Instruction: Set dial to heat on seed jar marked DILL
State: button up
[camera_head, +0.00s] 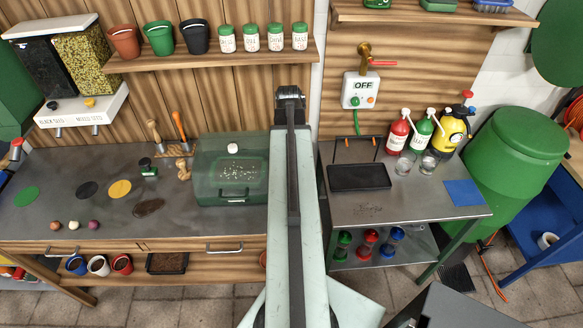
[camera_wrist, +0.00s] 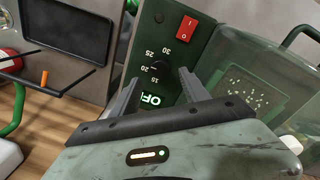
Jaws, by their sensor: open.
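The dial (camera_wrist: 159,68) is a small black knob on a dark green panel (camera_wrist: 192,60), ringed by 15, 20, 25 and 30. Its pointer is too dark to read. My gripper (camera_wrist: 159,78) is open, with its fingers on either side of the dial; I cannot tell if they touch it. The panel adjoins a clear-lidded green seed box (camera_head: 215,182), and my arm hides that side in the head view. Small jars with green lids stand on the shelf; the second (camera_head: 251,39) seems marked DILL, its small print unreadable.
A red rocker switch (camera_wrist: 187,27) sits on the panel near the dial. A black tray (camera_head: 359,177) and spray bottles (camera_head: 398,132) stand on the right bench. Wooden-handled tools (camera_head: 153,131) stand left of the seed box. Coloured discs (camera_head: 119,189) lie farther left.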

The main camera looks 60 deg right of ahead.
notch_tip(320, 180, down, 5)
jog(key=b, duration=0.3)
jog(key=shift+d+b, duration=0.1)
jog(key=shift+b, duration=0.2)
jog(key=shift+r, duration=0.1)
grip_shut()
jog(key=shift+m, duration=2.9)
